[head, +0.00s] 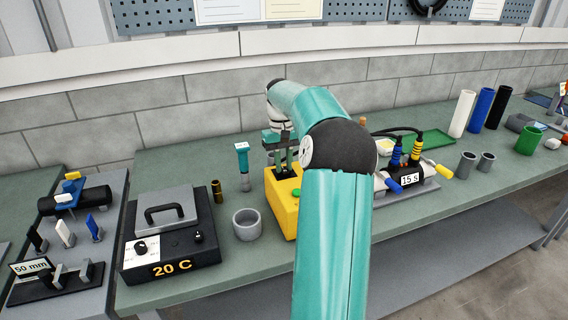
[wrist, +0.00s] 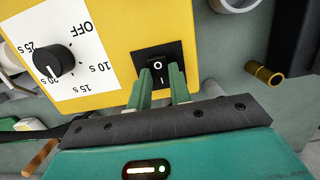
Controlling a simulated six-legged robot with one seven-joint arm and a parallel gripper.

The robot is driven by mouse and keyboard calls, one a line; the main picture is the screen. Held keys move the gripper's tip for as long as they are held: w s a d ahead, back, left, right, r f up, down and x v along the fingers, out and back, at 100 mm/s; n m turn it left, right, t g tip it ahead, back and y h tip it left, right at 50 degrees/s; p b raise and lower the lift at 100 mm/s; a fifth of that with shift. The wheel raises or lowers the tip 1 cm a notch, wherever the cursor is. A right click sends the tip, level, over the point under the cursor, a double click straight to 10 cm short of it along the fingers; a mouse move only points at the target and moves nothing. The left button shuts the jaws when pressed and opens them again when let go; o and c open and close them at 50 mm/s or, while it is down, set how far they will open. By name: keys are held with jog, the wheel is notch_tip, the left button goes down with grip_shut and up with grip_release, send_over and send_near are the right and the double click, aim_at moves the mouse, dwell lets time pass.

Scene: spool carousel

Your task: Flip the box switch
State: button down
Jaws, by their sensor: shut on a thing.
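The yellow box (head: 283,212) stands on the green bench, and it also fills the upper left of the wrist view (wrist: 100,20). The box switch (wrist: 157,66) is a black rocker marked with a circle and a bar, set in a black plate. My gripper (wrist: 162,80) has its two green fingers at the rocker's lower end, one on each side, shut on it. In the head view my gripper (head: 284,160) points down at the top of the box, and the rocker is hidden there by the fingers.
A dial (wrist: 48,60) with time marks sits beside the switch. The black 20 C unit (head: 170,250) is further left. Cabled equipment (head: 405,182) stands right.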

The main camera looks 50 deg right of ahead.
aim_at(283, 168)
jog(key=shift+w+d+f+g+y, duration=0.1)
jog(key=shift+w+g+y, duration=0.2)
jog(key=shift+g, duration=0.35)
jog(key=shift+w+d+g+y, duration=0.1)
jog(key=shift+g+y, duration=0.3)
jog(key=shift+g, duration=0.25)
jog(key=c, duration=1.3)
grip_release()
jog(key=shift+r, duration=0.55)
notch_tip(283, 168, up, 3)
jog(key=shift+s+a+f, duration=0.1)
jog(key=shift+f, duration=0.1)
jog(key=s+a+r, duration=0.4)
jog(key=s+a, duration=0.1)
jog(key=s+a+r, duration=0.4)
jog(key=r, duration=0.1)
jog(key=shift+s+a+r, duration=0.15)
jog(key=shift+s+a, duration=0.2)
jog(key=shift+s, duration=0.05)
